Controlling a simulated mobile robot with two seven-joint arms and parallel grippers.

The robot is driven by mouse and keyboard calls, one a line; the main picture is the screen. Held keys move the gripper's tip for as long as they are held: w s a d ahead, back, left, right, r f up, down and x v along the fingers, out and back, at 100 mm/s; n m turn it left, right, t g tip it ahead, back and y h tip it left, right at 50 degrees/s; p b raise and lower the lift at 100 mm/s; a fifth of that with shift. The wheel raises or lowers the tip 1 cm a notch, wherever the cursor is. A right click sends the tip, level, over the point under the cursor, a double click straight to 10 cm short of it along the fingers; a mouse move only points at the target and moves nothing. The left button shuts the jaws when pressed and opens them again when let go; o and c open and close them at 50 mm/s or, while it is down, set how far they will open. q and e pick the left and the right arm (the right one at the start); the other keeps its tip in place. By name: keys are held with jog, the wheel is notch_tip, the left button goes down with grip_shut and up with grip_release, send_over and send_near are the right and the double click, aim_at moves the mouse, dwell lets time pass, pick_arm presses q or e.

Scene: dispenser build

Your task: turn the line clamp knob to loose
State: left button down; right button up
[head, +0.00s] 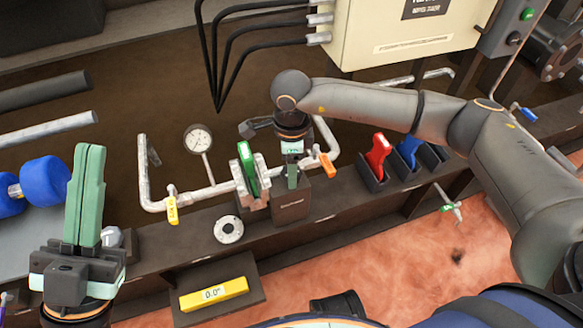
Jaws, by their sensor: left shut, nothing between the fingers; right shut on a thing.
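My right gripper (292,182) points down at the pipe line, just right of the grey flanges (254,188). It is shut on what appears to be the line clamp knob, which its fingers mostly hide, so the knob's setting cannot be read. A dark labelled block (291,206) stands right below and in front of these fingers. A green plate (247,166) stands upright between the flanges, left of the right gripper. My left gripper (89,150) is shut and empty at the left, its green fingers pointing up, well apart from the line.
The pipe carries a round gauge (198,139), a yellow handle (172,208) and an orange handle (327,166). A ring (229,229) lies on the front ledge. Red (377,157) and blue (409,150) pieces stand in holders at right. A yellow level (213,294) sits in front.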

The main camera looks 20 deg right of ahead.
jog(key=n+b, duration=0.1)
jog(key=n, duration=0.4)
jog(key=shift+n, duration=0.3)
jog(key=n+b, duration=0.1)
jog(key=n, duration=0.4)
jog(key=shift+n, duration=0.3)
jog(key=o, duration=1.4)
jog(key=shift+r, duration=0.1)
notch_tip(320, 180, up, 12)
jog(key=p, duration=0.4)
jog(key=shift+r, duration=0.2)
